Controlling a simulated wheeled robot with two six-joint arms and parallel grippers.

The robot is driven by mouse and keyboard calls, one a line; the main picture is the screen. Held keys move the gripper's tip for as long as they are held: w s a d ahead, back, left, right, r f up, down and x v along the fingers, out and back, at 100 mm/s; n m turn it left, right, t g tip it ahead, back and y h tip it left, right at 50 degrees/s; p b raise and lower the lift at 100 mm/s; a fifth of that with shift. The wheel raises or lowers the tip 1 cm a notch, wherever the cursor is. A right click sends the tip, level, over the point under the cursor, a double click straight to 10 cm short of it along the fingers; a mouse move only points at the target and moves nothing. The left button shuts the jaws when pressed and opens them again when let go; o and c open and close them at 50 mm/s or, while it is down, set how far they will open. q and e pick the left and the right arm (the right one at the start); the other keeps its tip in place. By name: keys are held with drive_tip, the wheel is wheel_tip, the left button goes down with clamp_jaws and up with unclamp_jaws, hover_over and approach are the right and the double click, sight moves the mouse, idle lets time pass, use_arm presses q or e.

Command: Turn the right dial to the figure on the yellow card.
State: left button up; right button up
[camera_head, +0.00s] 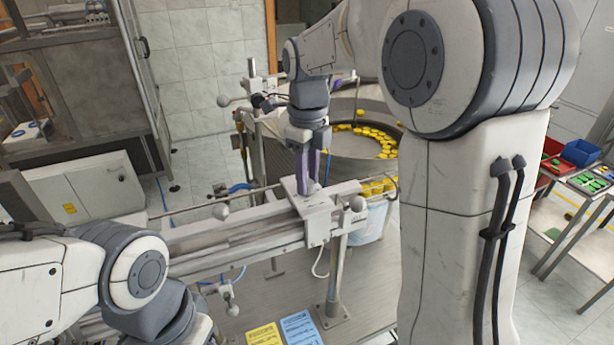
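My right gripper (312,188) comes down from above with purple fingers. Its tips are at the top of a pale box (318,226) on the right end of the rail. The fingers hide what lies between them, so I cannot tell whether they are closed on a dial. No dial face or figure can be made out. The yellow card (263,336) lies flat at the bottom edge beside a blue card (300,329); its print is too small to read. My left arm shows at lower left, and its gripper is out of view.
A round metal bowl feeder (345,168) with several yellow caps stands behind the rail (235,240). Pale round knobs (358,203) stick out around the rail. At right, a table holds a red bin (548,148) and a blue bin (580,153).

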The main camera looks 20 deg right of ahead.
sight(308, 182)
drive_tip(key=o, duration=0.3)
drive_tip(key=shift+r, duration=0.15)
drive_tip(key=shift+r, duration=0.35)
wheel_tip(308, 182, up, 10)
drive_tip(key=b, duration=0.1)
drive_tip(key=shift+f+b, duration=0.2)
drive_tip(key=shift+b, duration=0.1)
